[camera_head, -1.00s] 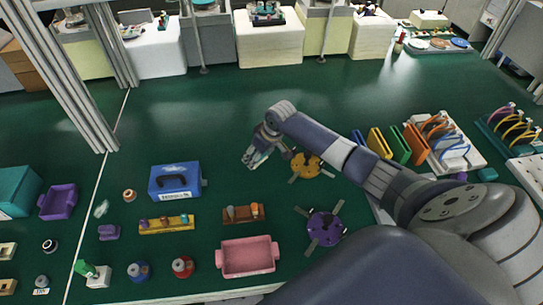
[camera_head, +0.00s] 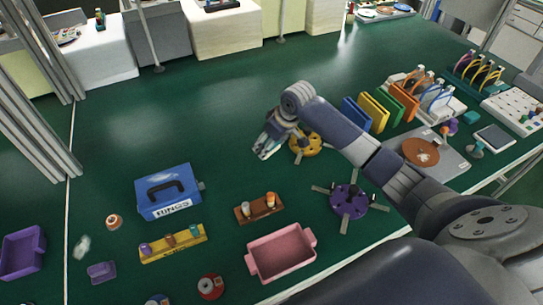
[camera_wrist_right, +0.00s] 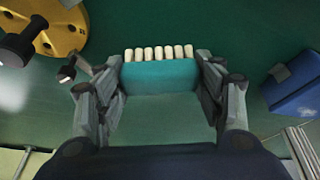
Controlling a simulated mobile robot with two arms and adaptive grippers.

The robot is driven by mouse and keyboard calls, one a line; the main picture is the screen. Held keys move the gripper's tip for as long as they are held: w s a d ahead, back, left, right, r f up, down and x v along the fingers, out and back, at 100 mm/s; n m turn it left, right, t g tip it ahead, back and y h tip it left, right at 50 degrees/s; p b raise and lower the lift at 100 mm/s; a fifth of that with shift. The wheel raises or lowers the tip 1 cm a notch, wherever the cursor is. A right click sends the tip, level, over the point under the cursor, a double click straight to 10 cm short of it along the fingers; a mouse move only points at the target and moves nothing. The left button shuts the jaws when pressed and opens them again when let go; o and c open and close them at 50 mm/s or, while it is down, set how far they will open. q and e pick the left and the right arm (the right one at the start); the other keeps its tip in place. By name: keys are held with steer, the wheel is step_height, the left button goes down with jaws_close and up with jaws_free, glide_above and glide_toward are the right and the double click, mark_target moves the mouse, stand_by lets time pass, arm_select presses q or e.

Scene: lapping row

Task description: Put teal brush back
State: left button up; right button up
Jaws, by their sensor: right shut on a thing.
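The teal brush (camera_wrist_right: 160,78) is in the right wrist view, with a row of several pale bristle tufts along its far edge. My right gripper (camera_wrist_right: 160,85) is shut on it, one finger on each side. In the head view my right gripper (camera_head: 270,145) is over the green table, left of a yellow disc (camera_head: 306,142). The brush is hard to make out there. My left gripper is not in view.
A blue box (camera_head: 168,191) stands to the left. A pink tray (camera_head: 281,252), wooden holder (camera_head: 259,208) and purple disc (camera_head: 348,201) are nearer. Coloured upright plates (camera_head: 374,110) stand right. The table beyond the gripper is clear.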

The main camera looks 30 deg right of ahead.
mark_target(272, 153)
steer(key=shift+f, duration=0.85)
step_height(272, 153, down, 3)
steer(key=shift+a+f, duration=0.1)
steer(key=shift+f, duration=0.2)
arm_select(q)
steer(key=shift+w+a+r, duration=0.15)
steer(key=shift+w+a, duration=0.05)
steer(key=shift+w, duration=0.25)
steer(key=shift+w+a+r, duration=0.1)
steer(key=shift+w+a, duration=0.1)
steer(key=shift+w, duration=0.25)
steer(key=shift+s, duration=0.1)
arm_select(e)
steer(key=shift+f, duration=0.2)
steer(key=o, duration=1)
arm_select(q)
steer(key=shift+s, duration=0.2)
arm_select(e)
steer(key=shift+o, duration=0.2)
steer(key=shift+r, duration=0.15)
